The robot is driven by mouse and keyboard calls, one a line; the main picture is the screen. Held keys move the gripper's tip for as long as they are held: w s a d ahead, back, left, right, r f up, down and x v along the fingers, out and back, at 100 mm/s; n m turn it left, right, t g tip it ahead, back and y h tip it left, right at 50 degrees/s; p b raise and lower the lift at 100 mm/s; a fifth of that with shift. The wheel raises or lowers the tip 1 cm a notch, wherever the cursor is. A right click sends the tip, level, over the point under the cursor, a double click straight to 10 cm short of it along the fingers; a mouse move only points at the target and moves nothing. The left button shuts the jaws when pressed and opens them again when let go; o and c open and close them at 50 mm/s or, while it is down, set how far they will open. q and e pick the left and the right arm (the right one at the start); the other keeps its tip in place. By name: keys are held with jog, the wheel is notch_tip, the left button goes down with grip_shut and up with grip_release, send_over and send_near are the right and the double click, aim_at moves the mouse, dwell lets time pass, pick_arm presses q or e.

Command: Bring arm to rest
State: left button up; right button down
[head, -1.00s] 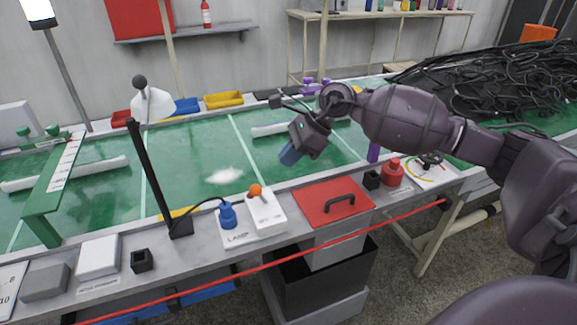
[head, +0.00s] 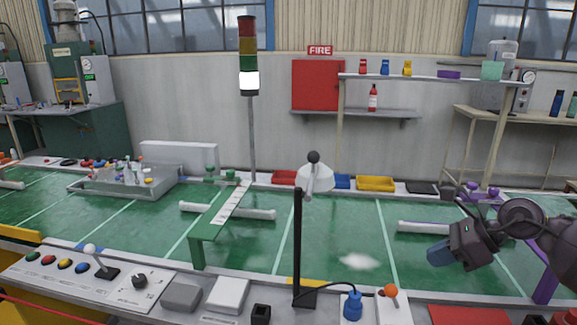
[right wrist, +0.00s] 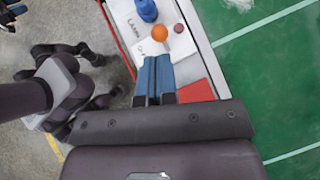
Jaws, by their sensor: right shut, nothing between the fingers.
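My right gripper (head: 440,252) is in the head view at the right, above the green table (head: 330,235). Its blue fingers are shut and empty, and they also show in the right wrist view (right wrist: 154,75). In the right wrist view the fingers point toward the lamp control with its orange ball (right wrist: 159,33) and blue plug (right wrist: 147,10), which lie below. The orange ball also shows in the head view (head: 391,290). My left gripper is in neither view. No hose is in the right gripper.
A black upright post (head: 297,245) stands on the table's front edge. A green bridge (head: 218,215) spans part of the table at centre left. A red plate (head: 468,315) lies on the front ledge below the right gripper. A signal tower (head: 249,60) stands behind the table.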

jog(key=w+a+r+m+t+y, duration=0.2)
jog(key=a+r+m+t+y, duration=0.45)
jog(key=m, duration=0.55)
jog(key=s+d+f+m+t+h+p, duration=0.1)
jog(key=s+f+m+t+h, duration=0.2)
jog(key=s+f+m+h, duration=0.7)
jog(key=d+f+m+t+h+p, duration=0.15)
jog(key=f+m, duration=0.55)
jog(key=m, duration=0.8)
pick_arm(q)
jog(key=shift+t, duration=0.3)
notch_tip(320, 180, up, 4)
jog(key=p, duration=0.2)
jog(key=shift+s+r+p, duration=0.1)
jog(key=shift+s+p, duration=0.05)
jog(key=shift+p, duration=0.2)
pick_arm(e)
jog(key=s+a+f+m+g+h, duration=0.1)
jog(key=s+f+m+g, duration=0.1)
jog(key=s+f+m, duration=0.2)
jog(key=s+a+f+m+g+h, duration=0.1)
jog(key=s+f+m, duration=0.4)
jog(key=s+f, duration=0.5)
jog(key=s+g, duration=0.1)
jog(key=s, duration=0.8)
jog(key=shift+g+h, duration=0.3)
jog(key=shift+h, duration=0.1)
